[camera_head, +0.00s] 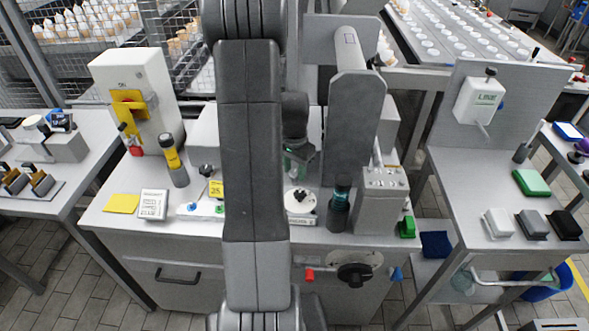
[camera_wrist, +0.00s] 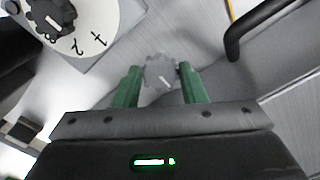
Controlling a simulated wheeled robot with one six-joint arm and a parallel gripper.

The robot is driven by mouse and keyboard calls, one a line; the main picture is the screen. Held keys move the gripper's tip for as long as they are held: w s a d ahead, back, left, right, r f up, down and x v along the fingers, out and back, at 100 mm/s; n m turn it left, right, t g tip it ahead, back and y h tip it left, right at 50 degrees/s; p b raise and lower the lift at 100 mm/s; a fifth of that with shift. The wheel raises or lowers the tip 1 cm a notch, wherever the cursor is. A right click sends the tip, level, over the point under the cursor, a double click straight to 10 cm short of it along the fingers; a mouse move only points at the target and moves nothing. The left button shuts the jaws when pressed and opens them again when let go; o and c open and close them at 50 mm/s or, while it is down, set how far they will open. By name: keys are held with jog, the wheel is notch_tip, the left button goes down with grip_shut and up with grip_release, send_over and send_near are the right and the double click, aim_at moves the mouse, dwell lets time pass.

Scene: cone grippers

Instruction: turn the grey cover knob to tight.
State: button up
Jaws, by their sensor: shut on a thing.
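The grey cover knob (camera_wrist: 160,72) is a small ridged knob with a pale line across it, seen in the middle of the wrist view. My gripper (camera_wrist: 158,74) has green fingers, one on each side of the knob, and is shut on it. The pale line leans a little in the picture. I see no readable tight mark by the knob. In the head view my gripper (camera_head: 296,162) is partly hidden behind my arm, and the knob cannot be made out there.
A white numbered dial with a black knob (camera_wrist: 52,18) is close by at the upper left of the wrist view. A black handle (camera_wrist: 234,42) is at the upper right. In the head view a grey box (camera_head: 382,205) and a dark cylinder (camera_head: 340,205) stand right of the dial (camera_head: 300,206).

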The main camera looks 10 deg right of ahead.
aim_at(295, 173)
jog(key=shift+w, duration=0.1)
jog(key=o, duration=1)
jog(key=shift+r, duration=0.1)
notch_tip(295, 173, up, 14)
jog(key=shift+f, duration=0.15)
jog(key=shift+f, duration=0.1)
notch_tip(295, 173, down, 14)
jog(key=shift+r, duration=0.15)
jog(key=shift+r, duration=0.1)
dwell(0.4)
